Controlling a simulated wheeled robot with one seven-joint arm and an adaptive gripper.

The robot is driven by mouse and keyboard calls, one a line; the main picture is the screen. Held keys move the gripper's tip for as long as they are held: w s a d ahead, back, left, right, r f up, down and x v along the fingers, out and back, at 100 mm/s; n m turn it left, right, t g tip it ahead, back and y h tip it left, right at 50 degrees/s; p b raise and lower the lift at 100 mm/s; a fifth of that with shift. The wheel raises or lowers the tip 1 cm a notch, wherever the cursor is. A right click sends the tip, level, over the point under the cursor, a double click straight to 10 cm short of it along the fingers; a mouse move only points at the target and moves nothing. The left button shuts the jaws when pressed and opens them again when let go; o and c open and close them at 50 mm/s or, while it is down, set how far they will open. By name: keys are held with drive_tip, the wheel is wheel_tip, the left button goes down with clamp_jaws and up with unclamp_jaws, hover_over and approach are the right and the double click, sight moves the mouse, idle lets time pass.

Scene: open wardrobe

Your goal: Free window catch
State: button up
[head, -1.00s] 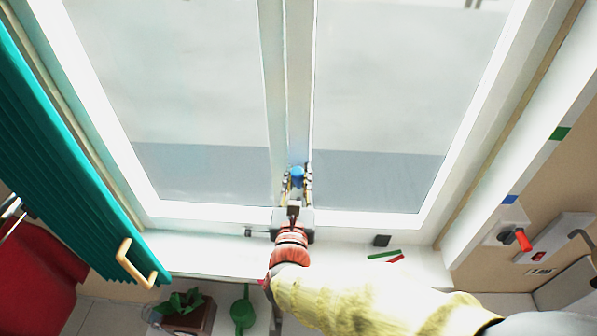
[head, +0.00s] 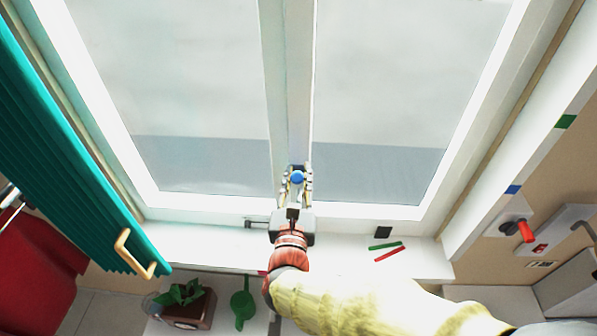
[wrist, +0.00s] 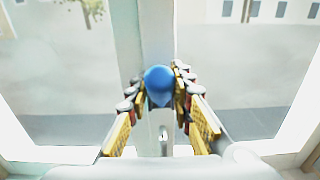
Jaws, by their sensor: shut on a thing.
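The window has two large panes with a white upright frame (head: 287,80) between them. The window catch shows as a blue knob (head: 297,178) low on that upright; it also shows in the wrist view (wrist: 159,86). My gripper (head: 296,184) reaches up to it from below. Its two fingers stand on either side of the blue knob and are shut on it. In the wrist view the yellow-padded fingers (wrist: 160,105) flank the knob, and a pale plate with a small slot lies below it. The rest of the catch is hidden behind the knob and fingers.
A white sill (head: 200,240) runs below the window, with a small black block (head: 383,232) and green and red strips (head: 388,250) on it. A teal shutter (head: 60,160) with a wooden handle is at left. A potted plant (head: 185,305) and green can (head: 242,305) stand below.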

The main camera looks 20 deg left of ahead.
drive_tip(key=shift+s+d+f, duration=0.1)
drive_tip(key=shift+s+f, duration=0.3)
drive_tip(key=shift+f, duration=0.15)
drive_tip(key=shift+f+b, duration=0.1)
drive_tip(key=shift+b, duration=0.25)
drive_tip(key=shift+s+d+f+b, duration=0.15)
drive_tip(key=shift+s+f+b, duration=0.5)
drive_tip(key=shift+f, duration=0.2)
drive_tip(key=o, duration=0.6)
drive_tip(key=shift+c, duration=0.2)
drive_tip(key=shift+o, duration=0.7)
